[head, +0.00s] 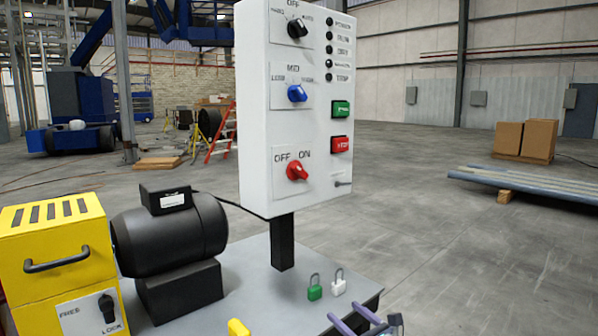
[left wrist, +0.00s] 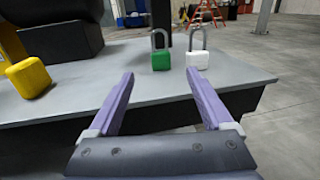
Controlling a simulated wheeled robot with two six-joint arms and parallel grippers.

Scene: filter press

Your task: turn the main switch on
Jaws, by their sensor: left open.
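The white control panel (head: 258,120) stands upright on a post at the back of the grey bench. The red rotary switch (head: 297,171) sits low on its left side under the labels OFF and ON; its handle appears to lean up-left toward OFF, though it is small. My left gripper (head: 347,314) is at the bottom edge of the head view, below and right of the switch and apart from it. In the left wrist view its purple fingers (left wrist: 160,74) are spread, with nothing between them. My right gripper is not in view.
A green padlock (head: 314,292) and a white padlock (head: 339,286) stand on the bench (head: 250,295), just beyond my left fingers. A black motor (head: 170,240) and a yellow box (head: 55,255) stand at left. A yellow block (left wrist: 28,77) is nearer. Air before the panel is clear.

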